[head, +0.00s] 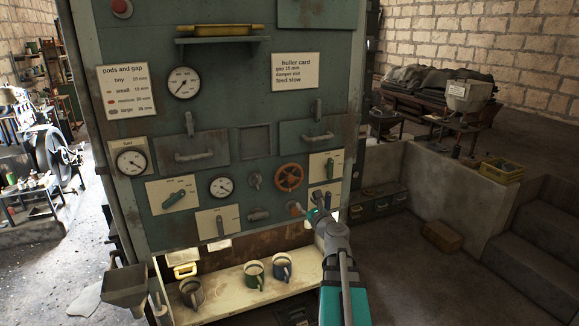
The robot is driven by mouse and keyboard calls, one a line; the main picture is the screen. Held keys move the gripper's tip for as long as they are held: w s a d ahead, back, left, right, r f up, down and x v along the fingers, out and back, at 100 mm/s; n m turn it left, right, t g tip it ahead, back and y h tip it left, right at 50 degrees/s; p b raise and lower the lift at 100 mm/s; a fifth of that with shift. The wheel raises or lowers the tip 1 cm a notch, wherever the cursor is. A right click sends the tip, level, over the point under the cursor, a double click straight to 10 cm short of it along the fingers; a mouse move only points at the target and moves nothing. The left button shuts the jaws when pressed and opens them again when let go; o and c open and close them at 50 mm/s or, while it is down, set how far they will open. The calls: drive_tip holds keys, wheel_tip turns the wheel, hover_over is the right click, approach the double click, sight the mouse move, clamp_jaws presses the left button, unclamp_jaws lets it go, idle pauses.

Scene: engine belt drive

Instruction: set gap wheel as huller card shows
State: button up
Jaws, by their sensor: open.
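The gap wheel appears to be the rust-orange spoked handwheel (289,177) on the lower right of the green panel. The huller card (295,71) is a cream sheet at the panel's upper right; its small print seems to read gap 15 mm, damper mid, feed slow. My gripper (320,199) is open and empty, below and right of the wheel, apparently apart from it. It is small and its fingers overlap the panel's lower right fittings. No clear gap pointer shows by the wheel.
A "pods and gap" card (127,91) hangs upper left. Round gauges (184,82), lever plates (172,194) and drawer handles (318,137) stick out from the panel. Several mugs (254,275) stand on the shelf below. A lever plate (325,166) sits right of the wheel.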

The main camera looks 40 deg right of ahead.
sight(292, 180)
drive_tip(key=r+p, duration=0.2)
drive_tip(key=r, duration=0.1)
drive_tip(key=shift+a+r+n, duration=0.1)
drive_tip(key=shift+a+n, duration=0.1)
drive_tip(key=shift+n, duration=0.1)
drive_tip(key=shift+w, duration=0.2)
drive_tip(key=x, duration=1.3)
drive_tip(key=shift+w+d, duration=0.1)
drive_tip(key=shift+w, duration=0.15)
clamp_jaws()
